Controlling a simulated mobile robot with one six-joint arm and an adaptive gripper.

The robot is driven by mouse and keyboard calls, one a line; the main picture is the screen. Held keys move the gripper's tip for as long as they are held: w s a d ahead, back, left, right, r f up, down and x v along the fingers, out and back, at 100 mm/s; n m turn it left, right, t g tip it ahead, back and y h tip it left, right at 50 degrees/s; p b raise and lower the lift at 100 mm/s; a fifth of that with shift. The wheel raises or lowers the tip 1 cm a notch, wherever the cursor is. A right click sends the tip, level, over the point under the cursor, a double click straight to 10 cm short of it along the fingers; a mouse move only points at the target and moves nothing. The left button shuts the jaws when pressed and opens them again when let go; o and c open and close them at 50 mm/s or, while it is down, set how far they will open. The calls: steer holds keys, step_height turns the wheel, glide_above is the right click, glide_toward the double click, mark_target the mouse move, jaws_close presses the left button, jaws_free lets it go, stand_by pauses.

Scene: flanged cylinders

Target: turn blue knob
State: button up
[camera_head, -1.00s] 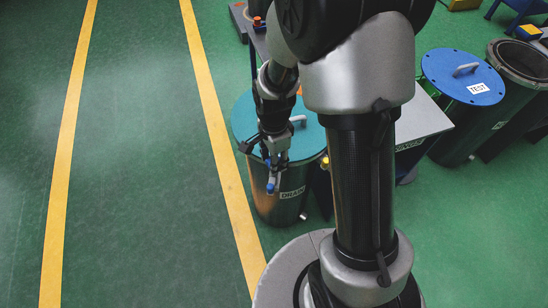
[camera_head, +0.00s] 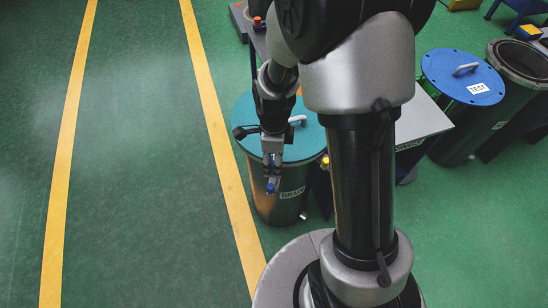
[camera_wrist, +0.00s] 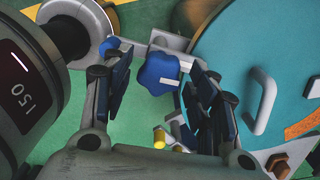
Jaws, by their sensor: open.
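The blue knob (camera_wrist: 158,73) is lobed with a pale bar mark on its face. In the wrist view it lies just beyond and between the fingertips of my gripper (camera_wrist: 158,84). My gripper is open, one finger on each side of the knob, with no clear contact visible. In the head view my gripper (camera_head: 272,165) points down at the front edge of the teal-lidded drum, and the small blue knob (camera_head: 270,188) shows just below the fingers. Part of the knob is hidden by the fingers there.
The teal lid (camera_wrist: 225,50) with a grey handle (camera_wrist: 261,101) lies right of the knob. The drum (camera_head: 278,208) is labelled DRAIN. A smaller blue part (camera_wrist: 108,46) sits by a round flange at left. A blue-lidded TEST drum (camera_head: 462,75) stands at right.

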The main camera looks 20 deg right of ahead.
steer(key=shift+r+p, duration=2.4)
steer(key=shift+r, duration=0.65)
steer(key=shift+r, duration=0.35)
steer(key=s+r+n+t, duration=0.2)
steer(key=s+r+n, duration=0.6)
steer(key=r+n, duration=0.3)
steer(key=s+r+n+t, duration=0.2)
steer(key=s+r+n, duration=0.6)
steer(key=r+n, duration=0.3)
steer(key=shift+s+r+n+t, duration=0.15)
steer(key=shift+r+n+t, duration=0.15)
steer(key=shift+r+n, duration=0.1)
steer(key=shift+d, duration=0.15)
